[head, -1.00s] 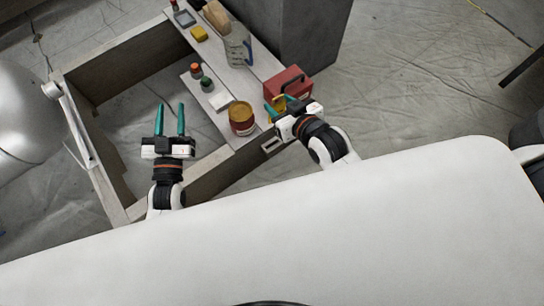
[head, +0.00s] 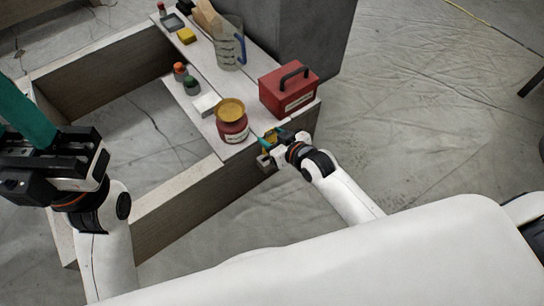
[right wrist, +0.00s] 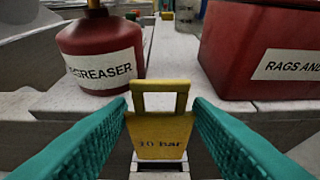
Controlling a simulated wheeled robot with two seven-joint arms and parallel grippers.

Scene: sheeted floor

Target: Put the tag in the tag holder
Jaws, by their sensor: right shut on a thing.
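The yellow tag (right wrist: 160,135), marked "10 bar" and with a loop handle on top, is upright between the teal fingers of my right gripper (right wrist: 160,112). My right gripper is shut on it at its two sides. In the head view the tag (head: 269,139) is small and partly hidden by the gripper. A pale tag holder (head: 264,160) is on the front face of the bench, just below the tag. In the right wrist view the holder (right wrist: 160,166) shows under the tag's lower edge; I cannot tell whether they touch. My left gripper (head: 28,118) is cut off at the left edge.
A red degreaser can (head: 232,130) and a red rags box (head: 288,92) stand on the bench near the tag. Behind are a white block (head: 206,104), small bottles, a yellow sponge (head: 186,35) and a clear jug (head: 229,45). Open floor lies to the right.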

